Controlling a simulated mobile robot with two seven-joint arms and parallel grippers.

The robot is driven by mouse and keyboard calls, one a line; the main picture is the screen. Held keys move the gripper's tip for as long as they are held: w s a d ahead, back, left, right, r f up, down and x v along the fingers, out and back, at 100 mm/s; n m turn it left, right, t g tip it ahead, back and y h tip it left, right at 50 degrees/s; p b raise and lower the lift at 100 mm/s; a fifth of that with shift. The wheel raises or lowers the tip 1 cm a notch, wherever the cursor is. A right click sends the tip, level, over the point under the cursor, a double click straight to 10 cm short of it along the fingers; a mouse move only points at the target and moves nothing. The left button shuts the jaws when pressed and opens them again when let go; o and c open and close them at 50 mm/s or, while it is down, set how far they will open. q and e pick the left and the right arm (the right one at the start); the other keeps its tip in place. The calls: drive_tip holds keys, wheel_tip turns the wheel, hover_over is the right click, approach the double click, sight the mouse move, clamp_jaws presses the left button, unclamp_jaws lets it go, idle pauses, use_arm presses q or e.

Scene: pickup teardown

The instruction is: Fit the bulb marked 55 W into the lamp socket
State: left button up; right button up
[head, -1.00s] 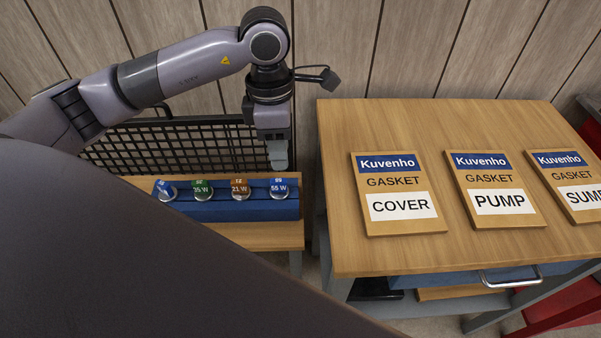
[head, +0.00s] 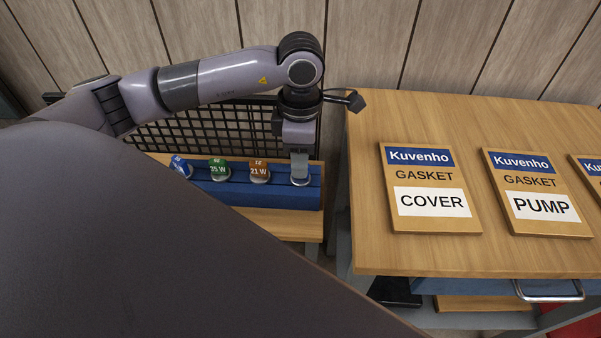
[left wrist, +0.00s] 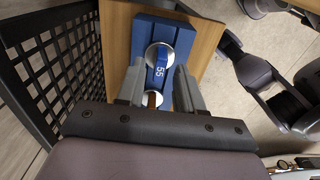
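The bulb marked 55 W sits at the right end of a blue bulb rack (head: 270,196). In the head view only its silvery rim (head: 300,182) shows below my fingers. In the left wrist view the bulb (left wrist: 159,60) shows a blue label reading 55. My left gripper (head: 300,172) points down over it. In the left wrist view my left gripper (left wrist: 160,80) has its fingers apart, one on each side of the bulb. I cannot tell whether they touch it. My right gripper and the lamp socket are not seen.
In the rack to the left stand a brown 21 W bulb (head: 259,171), a green 35 W bulb (head: 219,170) and a blue bulb (head: 181,167). A black mesh panel (head: 200,132) stands behind. A wooden table (head: 365,200) with gasket plaques, including COVER (head: 430,190), is at the right.

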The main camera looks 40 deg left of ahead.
use_arm(q)
drive_tip(key=shift+f, duration=0.45)
clamp_jaws()
wheel_tip(320, 180, up, 7)
drive_tip(key=p, duration=0.4)
drive_tip(key=shift+r, duration=0.15)
drive_tip(key=shift+d, duration=0.1)
